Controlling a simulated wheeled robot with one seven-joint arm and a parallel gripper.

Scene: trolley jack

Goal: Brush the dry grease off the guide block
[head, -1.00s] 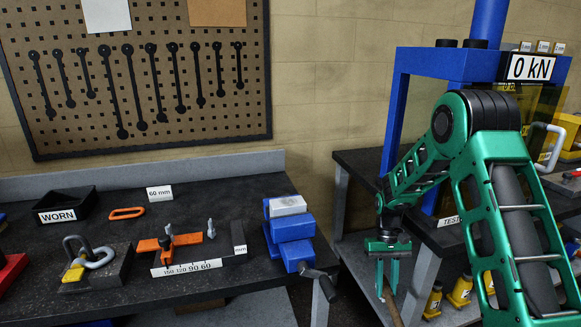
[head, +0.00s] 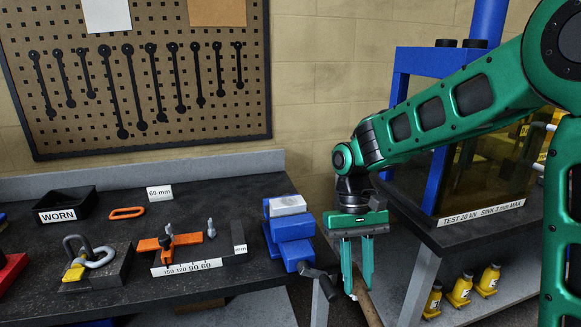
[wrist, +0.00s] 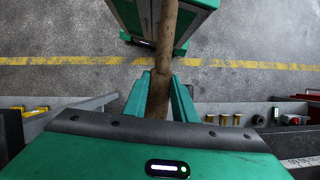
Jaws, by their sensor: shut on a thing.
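In the wrist view the handle (wrist: 163,60) runs between the fingers and away from my gripper; no bristles show. A pale grey block (head: 288,206) sits at the top of the blue vise (head: 292,238), at the bench's right end. It may be the guide block, but I cannot tell for sure, and no grease can be made out on it. My gripper is to the right of the vise, apart from it.
The dark bench (head: 110,225) carries a WORN tray (head: 68,204), an orange link (head: 127,212), an orange gauge (head: 178,241) and a shackle on a dark block. The vise handle (head: 325,283) sticks out near my gripper. A blue press frame (head: 402,70) stands behind my arm.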

